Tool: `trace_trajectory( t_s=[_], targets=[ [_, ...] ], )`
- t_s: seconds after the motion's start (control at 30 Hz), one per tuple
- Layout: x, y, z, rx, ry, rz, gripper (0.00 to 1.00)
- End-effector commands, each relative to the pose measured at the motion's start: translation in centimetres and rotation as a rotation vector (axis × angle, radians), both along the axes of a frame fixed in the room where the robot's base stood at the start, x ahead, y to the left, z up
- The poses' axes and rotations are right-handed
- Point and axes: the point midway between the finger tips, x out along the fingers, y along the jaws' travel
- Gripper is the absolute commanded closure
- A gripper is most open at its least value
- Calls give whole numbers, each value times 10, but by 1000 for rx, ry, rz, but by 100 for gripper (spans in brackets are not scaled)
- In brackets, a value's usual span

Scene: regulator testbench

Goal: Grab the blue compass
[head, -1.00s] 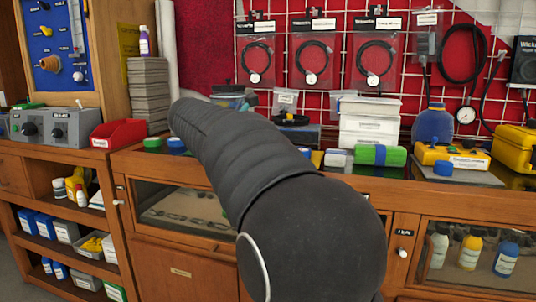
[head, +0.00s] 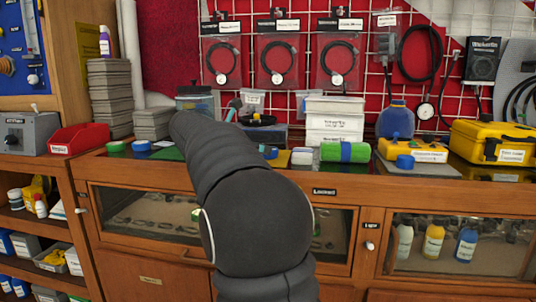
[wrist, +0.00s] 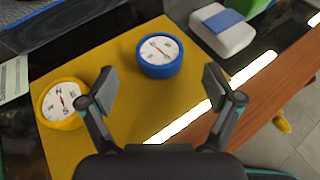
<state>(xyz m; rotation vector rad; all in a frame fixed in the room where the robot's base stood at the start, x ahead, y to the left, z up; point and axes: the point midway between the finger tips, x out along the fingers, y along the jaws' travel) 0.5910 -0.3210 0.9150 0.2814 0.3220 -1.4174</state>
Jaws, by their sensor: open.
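The blue compass (wrist: 160,52) has a round blue rim and a white dial. It lies face up on a yellow mat (wrist: 122,100) in the wrist view. A yellow compass (wrist: 60,103) lies on the same mat, to the left. My gripper (wrist: 157,84) is open, with one finger on each side and nothing between the fingertips. In the picture the blue compass shows beyond the gap between them, apart from both fingers. In the head view my arm hides the gripper; a strip of yellow mat (head: 283,159) shows to its right.
A white block with a blue pad (wrist: 221,28) stands right of the mat, beside a green item (head: 345,152). The wooden counter edge (wrist: 262,98) runs along the right. White boxes (head: 335,122) and a blue bottle (head: 396,121) stand behind.

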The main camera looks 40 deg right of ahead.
Motion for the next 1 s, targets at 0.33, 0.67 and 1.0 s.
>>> trace_trajectory(
  t_s=[0.33, 0.67, 1.0],
  targets=[
    [5, -39, -19, 1, 1, -3, 10],
    [6, -44, -20, 0, 0, 0, 22],
    [6, -43, -20, 0, 0, 0, 75]
  ],
)
